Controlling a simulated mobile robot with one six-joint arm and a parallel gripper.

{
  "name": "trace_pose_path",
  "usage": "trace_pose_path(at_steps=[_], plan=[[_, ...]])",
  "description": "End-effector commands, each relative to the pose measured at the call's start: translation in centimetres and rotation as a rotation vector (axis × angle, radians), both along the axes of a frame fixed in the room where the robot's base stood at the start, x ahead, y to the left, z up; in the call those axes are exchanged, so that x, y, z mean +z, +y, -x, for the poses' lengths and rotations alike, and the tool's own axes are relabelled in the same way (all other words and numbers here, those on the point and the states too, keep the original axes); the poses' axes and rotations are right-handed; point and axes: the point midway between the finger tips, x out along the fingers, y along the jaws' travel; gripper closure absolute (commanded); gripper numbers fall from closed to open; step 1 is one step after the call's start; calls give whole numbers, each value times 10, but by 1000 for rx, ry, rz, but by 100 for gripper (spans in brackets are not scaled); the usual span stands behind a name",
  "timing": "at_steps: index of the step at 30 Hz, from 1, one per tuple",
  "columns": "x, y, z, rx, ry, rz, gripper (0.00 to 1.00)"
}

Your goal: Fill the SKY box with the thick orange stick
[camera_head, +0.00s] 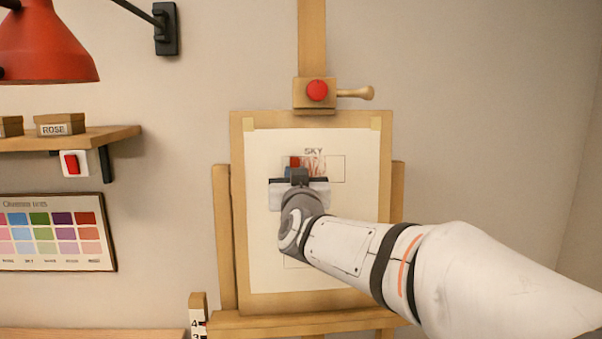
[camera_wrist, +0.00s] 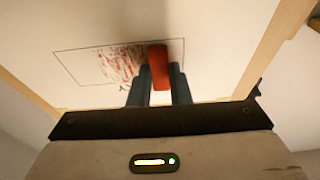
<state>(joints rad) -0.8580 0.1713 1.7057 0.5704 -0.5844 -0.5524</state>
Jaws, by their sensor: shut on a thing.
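My gripper (camera_head: 299,175) is in front of the paper on the easel, by the left part of the SKY box (camera_head: 335,169). In the wrist view my gripper (camera_wrist: 159,86) is shut on an orange-red stick (camera_wrist: 159,62), which points at the paper by the right end of the box as seen there. Whether its tip touches the paper I cannot tell. Red-brown strokes (camera_wrist: 122,64) cover the middle of the box. The end away from the stick is bare, on the right in the head view. The fingers hide part of the box and its label.
The paper (camera_head: 365,220) is taped to a wooden board on the easel (camera_head: 240,225). My arm covers much of its lower half, with part of another outline below. At left are a shelf (camera_head: 110,138) with a ROSE box (camera_head: 60,124), a red lamp (camera_head: 45,45) and a colour chart (camera_head: 55,232).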

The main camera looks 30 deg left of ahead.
Motion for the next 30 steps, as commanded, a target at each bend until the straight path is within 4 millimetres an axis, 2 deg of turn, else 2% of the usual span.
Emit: trace_pose_path(at_steps=[13,20,30], plan=[[1,22,12,0,0,-1,100],[-1,19,12,-1,-1,-1,100],[-2,2,0,-2,-1,-1,100]])
